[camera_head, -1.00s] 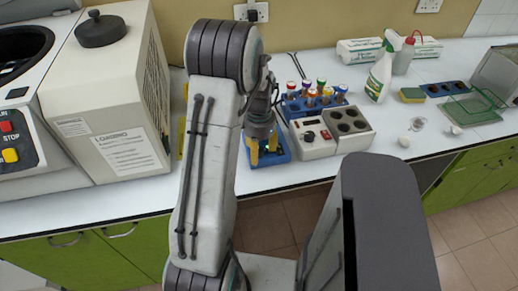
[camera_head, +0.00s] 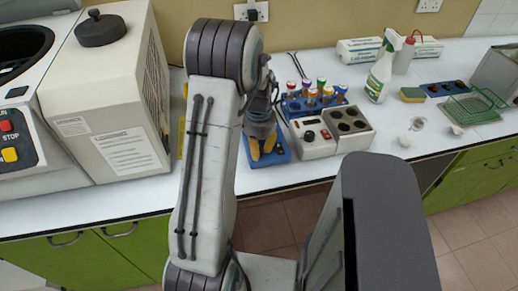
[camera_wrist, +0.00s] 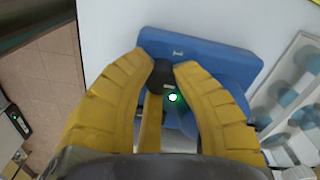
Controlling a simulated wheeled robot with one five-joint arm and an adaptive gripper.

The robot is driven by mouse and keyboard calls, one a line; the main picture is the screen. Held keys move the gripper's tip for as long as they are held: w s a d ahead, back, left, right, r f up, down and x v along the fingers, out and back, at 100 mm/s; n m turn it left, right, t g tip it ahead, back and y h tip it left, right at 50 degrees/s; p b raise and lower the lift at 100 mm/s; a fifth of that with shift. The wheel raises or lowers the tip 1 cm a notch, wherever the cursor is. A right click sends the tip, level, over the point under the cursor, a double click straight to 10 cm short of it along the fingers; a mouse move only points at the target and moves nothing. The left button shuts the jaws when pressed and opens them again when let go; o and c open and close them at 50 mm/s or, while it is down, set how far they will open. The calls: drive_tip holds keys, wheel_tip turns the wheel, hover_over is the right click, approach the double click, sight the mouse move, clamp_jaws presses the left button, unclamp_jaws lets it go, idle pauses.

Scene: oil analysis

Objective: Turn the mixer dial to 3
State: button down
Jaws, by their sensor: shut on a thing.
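The blue mixer (camera_wrist: 215,58) lies on the white counter under my gripper, and part of it shows in the head view (camera_head: 284,156). Its black dial (camera_wrist: 161,77) is between the tips of my yellow fingers in the wrist view. My gripper (camera_wrist: 163,67) is shut on the dial; in the head view, my gripper (camera_head: 263,152) points down at the mixer. A small pale mark shows on the dial's near side, beside a bright green light. I cannot read any numbers around the dial, and the fingers hide part of the mixer.
A white block heater (camera_head: 318,147) with a knob and round wells stands close to the right of the mixer. A blue rack (camera_head: 314,101) of colour-capped tubes stands behind. A large beige machine (camera_head: 115,95) is on the left. A spray bottle (camera_head: 382,70) stands farther right.

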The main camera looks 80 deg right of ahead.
drive_tip(key=m+b, duration=0.1)
drive_tip(key=m, duration=0.3)
drive_tip(key=shift+f, duration=0.1)
drive_tip(key=c, duration=0.9)
unclamp_jaws()
drive_tip(key=shift+c, duration=0.2)
drive_tip(key=shift+d+r, duration=0.1)
drive_tip(key=shift+r, duration=0.4)
drive_tip(key=shift+a+r, duration=0.2)
drive_tip(key=shift+r, duration=3.35)
